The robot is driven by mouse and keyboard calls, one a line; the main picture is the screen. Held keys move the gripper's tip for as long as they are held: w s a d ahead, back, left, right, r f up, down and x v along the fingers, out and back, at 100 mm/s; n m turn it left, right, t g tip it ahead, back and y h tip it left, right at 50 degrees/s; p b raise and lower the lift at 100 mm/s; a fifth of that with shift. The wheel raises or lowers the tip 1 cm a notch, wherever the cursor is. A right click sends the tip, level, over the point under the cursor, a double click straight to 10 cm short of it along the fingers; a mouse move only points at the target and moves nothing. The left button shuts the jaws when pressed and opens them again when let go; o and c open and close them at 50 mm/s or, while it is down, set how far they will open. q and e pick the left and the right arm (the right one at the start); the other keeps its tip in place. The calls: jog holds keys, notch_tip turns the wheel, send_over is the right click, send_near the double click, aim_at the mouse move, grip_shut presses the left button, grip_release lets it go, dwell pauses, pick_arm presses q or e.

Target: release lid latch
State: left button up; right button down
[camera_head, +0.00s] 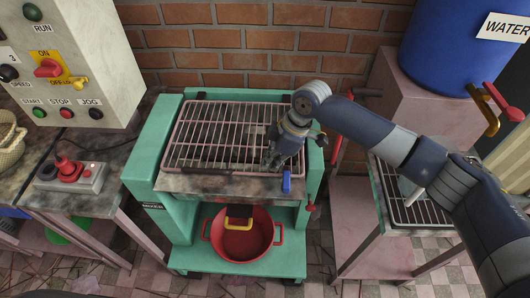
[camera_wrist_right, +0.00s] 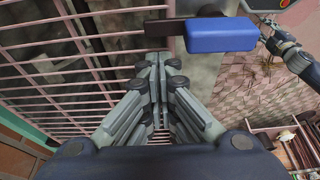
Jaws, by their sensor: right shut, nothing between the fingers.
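The blue lid latch (camera_head: 287,182) hangs at the front right edge of the green mixer (camera_head: 143,165). In the right wrist view the latch is a blue block (camera_wrist_right: 220,36) on a dark bar, above and right of the fingertips. The barred lid (camera_head: 200,135) lies flat over the mixer's top. My right gripper (camera_head: 271,160) is above the lid's front right part, just behind and left of the latch. In the wrist view its fingers (camera_wrist_right: 160,62) are together and empty, apart from the blue block.
A control panel (camera_head: 85,60) and a red joystick box (camera_head: 72,174) stand at left. A blue water barrel (camera_head: 455,45) and a rack table (camera_head: 410,195) are at right. A brick wall is behind.

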jog(key=shift+s+d, duration=0.1)
jog(key=shift+d, duration=0.55)
pick_arm(q)
jog(key=shift+s+r, duration=0.2)
jog(key=shift+s, duration=0.25)
pick_arm(e)
jog(key=shift+a, duration=0.1)
pick_arm(q)
jog(key=shift+w, duration=0.1)
jog(key=shift+w+r+p, duration=0.15)
jog(key=shift+r+p, duration=0.4)
jog(key=shift+p, duration=0.05)
pick_arm(e)
jog(key=shift+d+m, duration=0.2)
jog(key=shift+m, duration=0.2)
pick_arm(q)
jog(key=shift+r+p, duration=0.3)
pick_arm(e)
jog(key=shift+w+d+r, duration=0.1)
jog(key=shift+w, duration=0.1)
